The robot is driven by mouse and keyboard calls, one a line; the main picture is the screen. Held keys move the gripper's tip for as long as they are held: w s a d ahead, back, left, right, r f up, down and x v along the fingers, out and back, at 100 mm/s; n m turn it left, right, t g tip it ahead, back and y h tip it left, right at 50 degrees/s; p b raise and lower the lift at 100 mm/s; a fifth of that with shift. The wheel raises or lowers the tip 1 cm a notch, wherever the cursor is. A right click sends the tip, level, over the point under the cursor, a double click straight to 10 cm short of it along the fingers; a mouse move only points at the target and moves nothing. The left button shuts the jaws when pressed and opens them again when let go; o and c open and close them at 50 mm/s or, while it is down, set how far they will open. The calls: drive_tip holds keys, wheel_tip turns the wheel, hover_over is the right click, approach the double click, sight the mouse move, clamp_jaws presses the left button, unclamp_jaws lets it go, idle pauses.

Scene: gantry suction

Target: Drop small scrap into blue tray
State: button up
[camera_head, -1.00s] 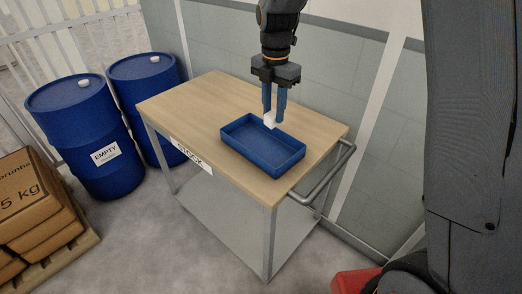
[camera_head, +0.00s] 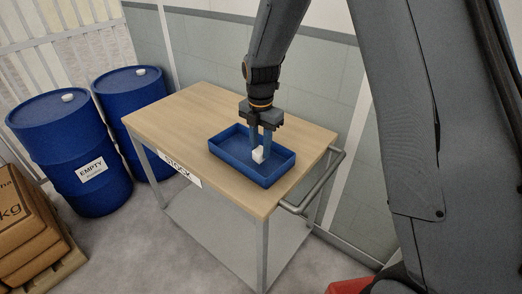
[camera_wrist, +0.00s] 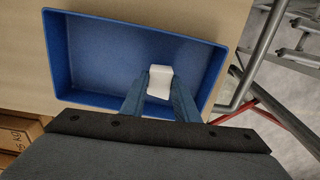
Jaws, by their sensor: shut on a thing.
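A small white block of scrap (camera_head: 258,155) is between the blue fingertips of my gripper (camera_head: 261,148). The gripper is shut on it. The blue tray (camera_head: 267,181) lies on the wooden top of the cart, and the gripper and scrap are over its inside. In the wrist view the white scrap (camera_wrist: 160,81) shows between the fingers (camera_wrist: 159,88), in front of the tray's near wall on the right half. The tray floor (camera_wrist: 105,60) looks empty to the left. I cannot tell whether the scrap touches the tray floor.
The cart top (camera_head: 190,110) is bare around the tray, with a STOCK label (camera_head: 181,171) on its front edge. A metal handle rail (camera_head: 318,185) is at its right end. Two blue drums (camera_head: 75,150) and stacked boxes (camera_head: 25,215) stand left. A wall is behind.

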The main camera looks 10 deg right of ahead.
sight(261, 149)
drive_tip(key=shift+f, duration=0.95)
drive_tip(key=shift+f, duration=0.2)
drive_tip(key=o, duration=1)
drive_tip(key=shift+o, duration=0.2)
drive_tip(key=shift+r, duration=0.1)
wheel_tip(261, 149, up, 11)
drive_tip(key=b, duration=0.2)
drive_tip(key=s+d+f+m, duration=0.2)
drive_tip(key=s+d+m, duration=0.4)
drive_tip(key=s+m, duration=0.5)
drive_tip(key=s+d+f+m, duration=0.2)
drive_tip(key=s+d+m, duration=0.4)
drive_tip(key=s+m, duration=0.5)
drive_tip(key=shift+m+t, duration=0.3)
drive_tip(key=shift+m, duration=2.2)
